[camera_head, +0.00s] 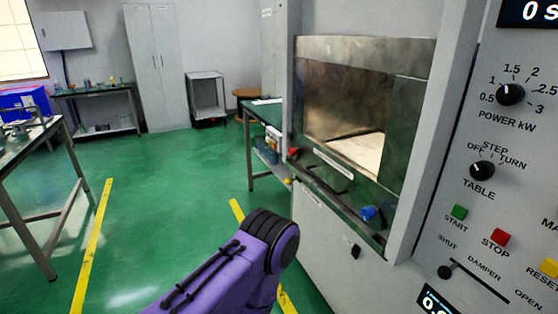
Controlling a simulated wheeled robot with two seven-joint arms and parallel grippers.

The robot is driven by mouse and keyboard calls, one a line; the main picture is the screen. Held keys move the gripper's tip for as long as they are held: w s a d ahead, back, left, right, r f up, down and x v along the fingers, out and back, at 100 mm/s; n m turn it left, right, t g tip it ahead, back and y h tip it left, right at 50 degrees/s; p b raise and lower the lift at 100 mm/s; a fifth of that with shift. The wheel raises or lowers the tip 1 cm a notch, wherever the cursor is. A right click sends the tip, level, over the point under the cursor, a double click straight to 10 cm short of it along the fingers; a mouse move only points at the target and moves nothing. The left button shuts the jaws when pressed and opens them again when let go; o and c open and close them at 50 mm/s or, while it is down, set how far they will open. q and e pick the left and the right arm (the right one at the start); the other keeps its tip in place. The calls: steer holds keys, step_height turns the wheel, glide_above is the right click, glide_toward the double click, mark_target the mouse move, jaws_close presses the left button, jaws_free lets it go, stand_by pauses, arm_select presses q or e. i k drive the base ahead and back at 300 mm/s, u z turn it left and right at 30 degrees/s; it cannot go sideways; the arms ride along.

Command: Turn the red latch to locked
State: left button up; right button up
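A small red part (293,152), which looks like the red latch, sits at the left edge of the microwave chamber opening (350,105). It is small and seen at a slant, so I cannot tell its turn position. A blue knob (368,213) is on the lower right of the same front. A dark bar-like handle (318,178) runs along the lower front between them. A purple link of my own arm rises from the bottom of the view, in front of the cabinet's lower left. Neither gripper shows in this view.
The control panel at right carries a power dial (510,94), a table dial (482,170), a red stop button (499,237) and a damper slider (446,272). A green-topped bench (262,115) stands behind the cabinet's left side. Open green floor (170,180) lies to the left.

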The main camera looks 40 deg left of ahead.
mark_target(294, 152)
steer(key=k, duration=0.95)
steer(key=u, duration=1.05)
steer(key=i, duration=1.5)
steer(key=z, duration=0.35)
